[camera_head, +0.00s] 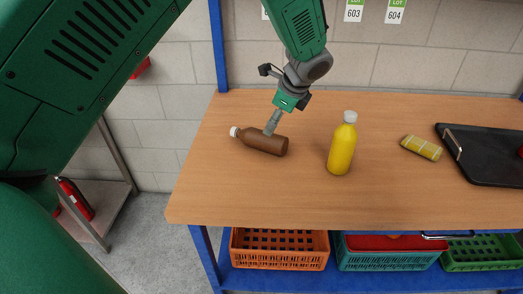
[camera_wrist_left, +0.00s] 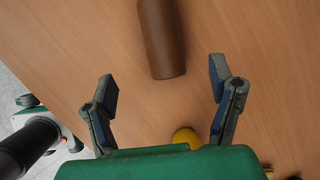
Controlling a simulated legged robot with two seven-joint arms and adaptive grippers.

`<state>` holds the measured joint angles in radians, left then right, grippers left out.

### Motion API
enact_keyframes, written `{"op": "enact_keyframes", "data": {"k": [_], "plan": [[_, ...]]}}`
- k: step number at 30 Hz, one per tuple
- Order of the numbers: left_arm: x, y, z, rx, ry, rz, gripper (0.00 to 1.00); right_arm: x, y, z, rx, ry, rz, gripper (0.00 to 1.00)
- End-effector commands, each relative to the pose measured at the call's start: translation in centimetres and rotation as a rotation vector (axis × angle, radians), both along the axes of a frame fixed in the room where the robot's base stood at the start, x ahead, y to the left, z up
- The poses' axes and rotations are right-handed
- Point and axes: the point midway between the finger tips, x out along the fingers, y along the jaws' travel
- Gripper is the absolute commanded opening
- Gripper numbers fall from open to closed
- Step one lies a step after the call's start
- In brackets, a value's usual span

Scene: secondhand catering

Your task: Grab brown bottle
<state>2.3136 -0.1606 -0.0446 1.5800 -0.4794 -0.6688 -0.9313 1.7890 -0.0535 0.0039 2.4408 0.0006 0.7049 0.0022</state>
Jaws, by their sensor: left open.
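A brown bottle (camera_head: 262,140) with a white cap lies on its side near the left end of the wooden table. It also shows in the left wrist view (camera_wrist_left: 162,40), cut off by the top edge, its base towards my gripper. My left gripper (camera_head: 270,130) comes down from above and overlaps the bottle in the head view. In the left wrist view its two fingers (camera_wrist_left: 164,85) are spread wide, with the bottle's base ahead between them and no finger touching it. My right gripper is not in view.
A yellow bottle (camera_head: 342,147) stands upright to the right of the brown one. A folded yellow cloth (camera_head: 421,148) and a black tray (camera_head: 474,169) lie farther right. Orange (camera_head: 279,262), teal and green crates sit on the shelf below. Bare tabletop lies in front.

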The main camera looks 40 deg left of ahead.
Motion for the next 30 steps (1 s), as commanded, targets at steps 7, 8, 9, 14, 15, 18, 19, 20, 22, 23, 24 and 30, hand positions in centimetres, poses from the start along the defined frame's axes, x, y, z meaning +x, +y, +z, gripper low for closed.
{"op": "enact_keyframes", "data": {"k": [7,8,9,14,15,18,19,20,22,23,24,30], "plan": [[0.3,2.6,-4.6,-0.005,0.004,0.003,0.77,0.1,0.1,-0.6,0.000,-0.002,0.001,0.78],[0.4,2.7,-5.0,-0.005,0.004,0.003,0.77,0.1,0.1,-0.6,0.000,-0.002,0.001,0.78],[0.5,2.8,-5.4,-0.005,0.002,0.002,0.77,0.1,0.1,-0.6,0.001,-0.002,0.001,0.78],[0.7,2.8,-6.1,0.001,0.002,0.001,0.77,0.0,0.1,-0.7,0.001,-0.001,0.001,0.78],[0.8,2.7,-6.3,0.002,0.002,0.000,0.77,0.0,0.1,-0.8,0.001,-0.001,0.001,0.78],[1.1,2.8,-7.5,0.005,0.003,0.001,0.77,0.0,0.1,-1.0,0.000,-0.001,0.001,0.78],[1.2,2.9,-8.0,0.004,0.004,0.001,0.77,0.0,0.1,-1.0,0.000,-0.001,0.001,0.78],[1.3,3.0,-8.5,0.004,0.004,0.001,0.77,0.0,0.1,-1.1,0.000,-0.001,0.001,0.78],[1.6,3.5,-9.5,0.003,0.003,0.002,0.77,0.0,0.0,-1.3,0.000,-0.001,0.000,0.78],[1.6,3.8,-9.9,0.001,0.003,0.003,0.77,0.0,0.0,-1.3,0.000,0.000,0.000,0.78],[1.7,4.1,-10.4,-0.001,0.003,0.002,0.77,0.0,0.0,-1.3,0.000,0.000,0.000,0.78],[1.8,4.8,-11.1,-0.005,0.001,0.002,0.77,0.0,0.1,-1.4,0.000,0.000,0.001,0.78]]}}
